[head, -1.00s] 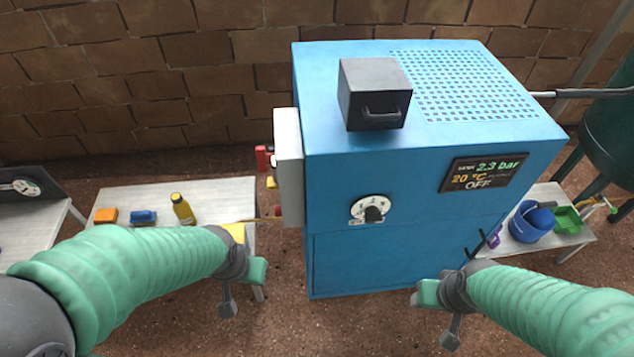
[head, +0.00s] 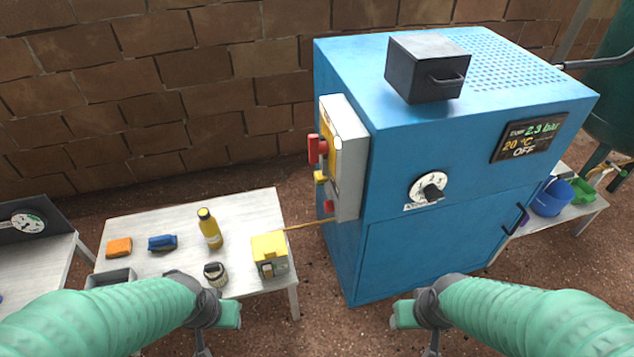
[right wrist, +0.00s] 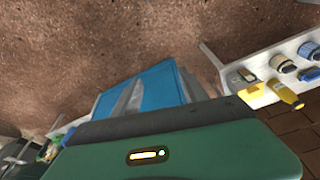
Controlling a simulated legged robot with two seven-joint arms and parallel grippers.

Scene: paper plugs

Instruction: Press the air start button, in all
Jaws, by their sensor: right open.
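The blue machine (head: 420,160) stands right of centre in the head view. Its display (head: 528,138) reads 2.3 bar, 20 °C and OFF. A grey-white control box (head: 349,117) on its left side carries a red lever-like part (head: 314,149), a yellow part (head: 320,177), a pale round part (head: 338,142) and a red part (head: 328,205). I cannot tell which is the air start button. My left gripper (head: 228,316) is low in front of the bench, apart from the machine; its jaws are unclear. My right gripper (head: 405,314) is open below the machine's front, touching nothing visible.
A pale bench (head: 130,215) on the left holds a yellow bottle (head: 209,229), a yellow-topped box (head: 270,254), a jar (head: 215,275) and blocks. Bare floor (head: 325,325) lies in front.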

